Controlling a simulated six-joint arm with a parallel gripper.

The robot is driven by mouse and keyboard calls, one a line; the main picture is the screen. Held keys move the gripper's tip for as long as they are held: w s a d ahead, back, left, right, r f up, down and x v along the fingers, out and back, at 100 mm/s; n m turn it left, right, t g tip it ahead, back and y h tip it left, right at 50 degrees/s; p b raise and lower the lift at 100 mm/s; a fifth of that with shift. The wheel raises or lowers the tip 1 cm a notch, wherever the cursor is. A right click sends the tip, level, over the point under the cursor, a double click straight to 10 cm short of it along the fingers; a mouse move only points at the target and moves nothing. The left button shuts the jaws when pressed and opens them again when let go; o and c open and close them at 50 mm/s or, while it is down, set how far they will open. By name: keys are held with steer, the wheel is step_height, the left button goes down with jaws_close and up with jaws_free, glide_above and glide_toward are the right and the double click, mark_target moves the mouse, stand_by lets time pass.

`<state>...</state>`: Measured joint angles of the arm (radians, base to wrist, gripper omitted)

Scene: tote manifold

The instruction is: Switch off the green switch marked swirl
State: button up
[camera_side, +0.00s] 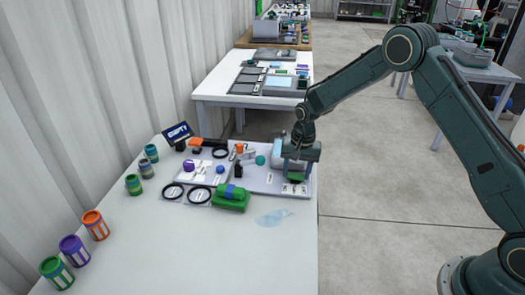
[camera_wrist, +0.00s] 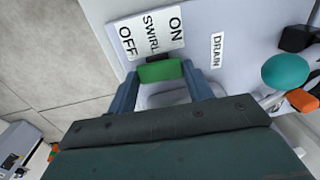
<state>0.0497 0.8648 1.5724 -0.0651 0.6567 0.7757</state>
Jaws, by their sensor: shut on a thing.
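The green switch (camera_wrist: 160,71) shows in the wrist view between my two fingers, just below the white label (camera_wrist: 151,33) reading ON, SWIRL and OFF. In that view ON is at the label's right end and OFF at its left. My gripper (camera_wrist: 162,78) is shut on the switch. In the side view my gripper (camera_side: 298,168) is over the right part of the grey panel (camera_side: 262,183), and the green switch (camera_side: 296,178) shows under it. The fingers and wrist hide the switch's base, so its exact position is unclear.
A DRAIN label (camera_wrist: 217,50) and a teal knob (camera_wrist: 285,72) are beside the switch. A green block (camera_side: 231,198), black rings (camera_side: 198,195) and several striped cans (camera_side: 96,225) are to the left. The table's front (camera_side: 215,260) is mostly clear.

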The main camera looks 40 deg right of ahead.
mark_target(306, 182)
steer(key=shift+s+d+t+y, duration=0.15)
steer(key=shift+d+t+y, duration=0.05)
steer(key=shift+t+y, duration=0.4)
steer(key=o, duration=1)
steer(key=shift+v, duration=6.9)
